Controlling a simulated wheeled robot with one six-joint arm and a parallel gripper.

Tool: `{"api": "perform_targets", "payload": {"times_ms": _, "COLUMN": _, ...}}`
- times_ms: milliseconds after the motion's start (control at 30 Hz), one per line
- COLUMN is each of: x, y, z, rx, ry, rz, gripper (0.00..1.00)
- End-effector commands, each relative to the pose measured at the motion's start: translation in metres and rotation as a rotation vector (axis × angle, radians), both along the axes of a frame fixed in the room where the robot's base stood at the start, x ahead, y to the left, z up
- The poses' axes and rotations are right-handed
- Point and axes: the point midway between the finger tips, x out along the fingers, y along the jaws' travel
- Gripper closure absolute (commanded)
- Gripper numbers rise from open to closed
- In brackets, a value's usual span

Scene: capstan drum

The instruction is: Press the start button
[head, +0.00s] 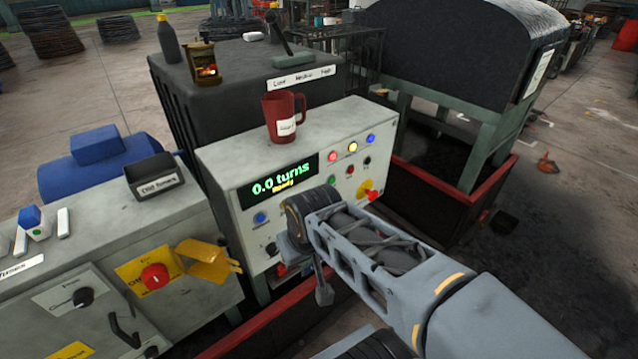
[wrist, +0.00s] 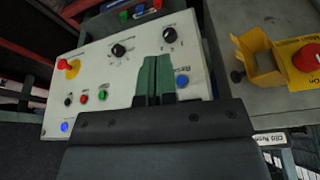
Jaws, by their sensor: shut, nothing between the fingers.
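The control panel (head: 300,200) is a pale sloped box, its display reading "0.0 turns" and "Ready". A small green button (wrist: 102,95) shows in the wrist view, in a row with a red button (wrist: 83,97) and a black button (wrist: 67,101). Its label is too small to read, so I cannot confirm it is the start button. My gripper (wrist: 156,62) has its green fingers shut and empty, in front of the panel. In the wrist picture the fingers lie right of the green button, between it and a blue button (wrist: 182,81). In the head view my arm hides the fingertips.
A red emergency stop (wrist: 70,65) on yellow sits on the panel. Dark knobs (wrist: 119,51) are near the fingers. A red mug (head: 283,118) stands on top of the panel.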

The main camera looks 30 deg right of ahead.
Motion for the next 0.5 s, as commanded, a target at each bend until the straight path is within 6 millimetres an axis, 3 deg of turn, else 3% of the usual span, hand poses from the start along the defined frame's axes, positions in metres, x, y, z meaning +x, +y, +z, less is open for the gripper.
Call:
{"api": "perform_targets", "payload": {"times_ms": 267, "x": 0.006, "y": -0.004, "z": -0.002, "rx": 0.045, "ry": 0.021, "rz": -0.078, "gripper": 1.0}}
{"api": "perform_targets", "payload": {"times_ms": 367, "x": 0.021, "y": -0.016, "z": -0.008, "rx": 0.164, "ry": 0.068, "rz": -0.279, "gripper": 1.0}}
{"api": "perform_targets", "payload": {"times_ms": 500, "x": 0.059, "y": -0.053, "z": -0.023, "rx": 0.448, "ry": 0.154, "rz": -0.748, "gripper": 1.0}}
